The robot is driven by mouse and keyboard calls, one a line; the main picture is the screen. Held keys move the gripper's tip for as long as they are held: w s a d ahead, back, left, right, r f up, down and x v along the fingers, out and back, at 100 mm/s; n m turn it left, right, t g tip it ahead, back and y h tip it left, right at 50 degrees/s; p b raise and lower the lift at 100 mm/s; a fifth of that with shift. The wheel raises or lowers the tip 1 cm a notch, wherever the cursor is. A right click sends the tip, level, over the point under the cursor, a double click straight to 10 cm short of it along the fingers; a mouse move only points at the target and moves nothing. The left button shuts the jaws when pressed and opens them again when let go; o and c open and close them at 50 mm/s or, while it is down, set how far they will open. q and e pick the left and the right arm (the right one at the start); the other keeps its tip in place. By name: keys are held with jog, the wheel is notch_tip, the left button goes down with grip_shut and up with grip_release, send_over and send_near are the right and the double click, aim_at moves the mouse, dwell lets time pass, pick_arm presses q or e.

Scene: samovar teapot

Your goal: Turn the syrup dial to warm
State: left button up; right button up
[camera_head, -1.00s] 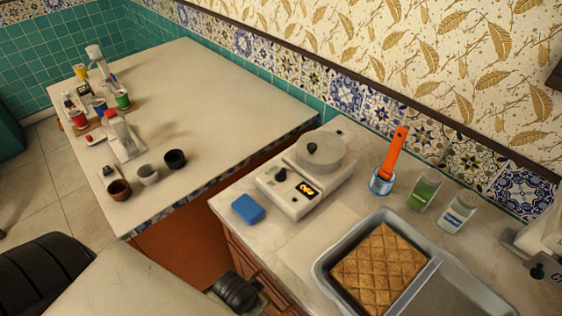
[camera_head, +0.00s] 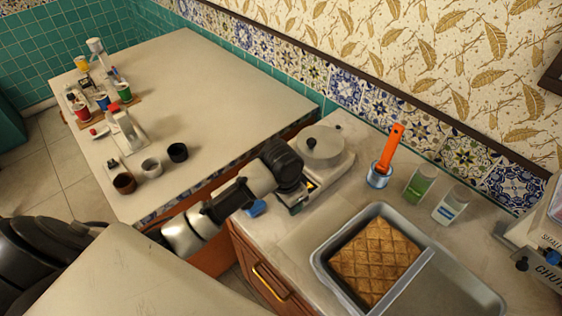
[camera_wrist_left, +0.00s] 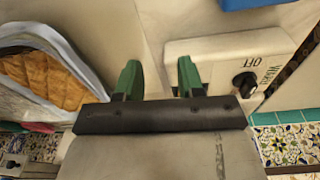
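The white syrup warmer (camera_head: 327,168) stands on the counter with a round lidded pot (camera_head: 322,143) on it. My left arm and wrist cover much of its front in the head view; an amber bit of its display shows. In the left wrist view the warmer (camera_wrist_left: 215,50) carries a black dial (camera_wrist_left: 245,82) with the words OFF and WARM beside it. The dial's exact setting is too small to tell. My left gripper (camera_wrist_left: 158,80) is open, with empty space between its green fingers. The dial lies to the right of both fingers, apart from them. My right gripper is not in view.
A blue sponge (camera_head: 256,208) lies close under my left arm. A baking pan (camera_head: 325,258) with scored pastry stands to the right. A jar with an orange-handled tool (camera_head: 379,175) and two bottles stand behind it. Cups stand on the left table (camera_head: 200,80).

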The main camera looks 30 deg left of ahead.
pick_arm(q)
jog(key=shift+g+y, duration=0.3)
jog(key=shift+y, duration=0.1)
jog(key=w+a+r, duration=0.1)
jog(key=w, duration=0.1)
jog(key=w+a+r, duration=0.1)
jog(key=w, duration=0.1)
jog(key=w+a+r, duration=0.1)
jog(key=w+r, duration=0.1)
jog(key=shift+a, duration=0.3)
jog(key=w+a+r+n, duration=0.1)
jog(key=w+a+r, duration=0.3)
jog(key=w+r, duration=0.1)
jog(key=shift+g, duration=0.3)
jog(key=f, duration=0.3)
jog(key=f+p, duration=0.1)
jog(key=f, duration=0.6)
jog(key=shift+s+a+f+p, duration=0.1)
jog(key=shift+a+f+p, duration=0.1)
jog(key=shift+a+p, duration=0.1)
grip_shut()
